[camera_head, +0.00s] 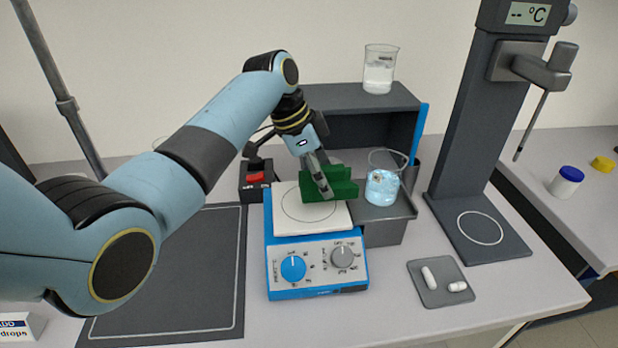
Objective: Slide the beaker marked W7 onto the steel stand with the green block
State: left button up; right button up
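A glass beaker (382,188) with pale blue liquid stands upright on the grey steel stand (384,234), right of the hotplate. A small mark shows on its glass, too small to read as W7. The green block (342,189) is over the hotplate's white top plate (286,215), just left of the beaker. Whether the block touches the beaker cannot be told. My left gripper (324,188) comes down from above, its fingers closed on the green block and partly covering it. My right gripper is not in view.
A blue hotplate (318,283) with two knobs stands at the front. Another beaker (379,72) is on the dark shelf (345,97) behind. A tall dark column stand (470,130) is on the right. A red-button box (255,180) is left.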

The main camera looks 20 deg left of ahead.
aim_at(325, 167)
pick_arm(q)
notch_tip(325, 167, up, 3)
jog(key=shift+r+p, duration=0.15)
jog(key=shift+p, duration=0.4)
jog(key=shift+r, duration=2.75)
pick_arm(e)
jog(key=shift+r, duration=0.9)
